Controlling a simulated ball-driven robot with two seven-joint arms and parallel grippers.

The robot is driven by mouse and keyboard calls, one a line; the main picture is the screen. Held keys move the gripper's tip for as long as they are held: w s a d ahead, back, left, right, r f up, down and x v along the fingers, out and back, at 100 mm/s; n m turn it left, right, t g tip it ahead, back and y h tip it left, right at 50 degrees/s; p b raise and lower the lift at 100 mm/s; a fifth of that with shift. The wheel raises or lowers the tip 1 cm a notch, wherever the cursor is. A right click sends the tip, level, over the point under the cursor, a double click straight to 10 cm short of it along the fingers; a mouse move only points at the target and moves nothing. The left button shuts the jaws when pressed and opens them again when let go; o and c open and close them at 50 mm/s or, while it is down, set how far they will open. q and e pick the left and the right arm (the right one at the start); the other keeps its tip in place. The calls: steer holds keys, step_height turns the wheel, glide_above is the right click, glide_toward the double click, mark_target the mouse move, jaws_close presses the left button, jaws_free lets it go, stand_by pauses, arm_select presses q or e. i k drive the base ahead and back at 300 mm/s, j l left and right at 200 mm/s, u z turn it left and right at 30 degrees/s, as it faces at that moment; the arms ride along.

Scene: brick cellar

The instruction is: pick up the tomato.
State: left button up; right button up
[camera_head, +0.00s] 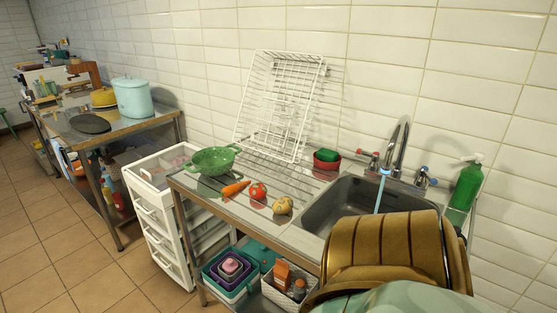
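The tomato (258,191) is small, round and red. The tomato looks clear of both, with small gaps. Neither of my grippers shows in the head view, so nothing is seen touching the tomato.
A green colander (212,160) stands behind the carrot. A white wire rack (283,100) leans on the tiled wall. The sink basin (340,214), with its faucet (399,140), lies right of the potato. A white drawer cart (158,215) stands left.

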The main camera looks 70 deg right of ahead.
mark_target(259, 191)
steer(key=i+z, duration=0.15)
steer(key=z, duration=0.3)
steer(key=i+l+z, duration=0.1)
steer(key=z, duration=0.4)
steer(key=i+j+z, duration=0.1)
steer(key=i+z, duration=0.15)
steer(key=z, duration=0.2)
steer(key=i+j+z, duration=0.1)
steer(key=z, duration=0.35)
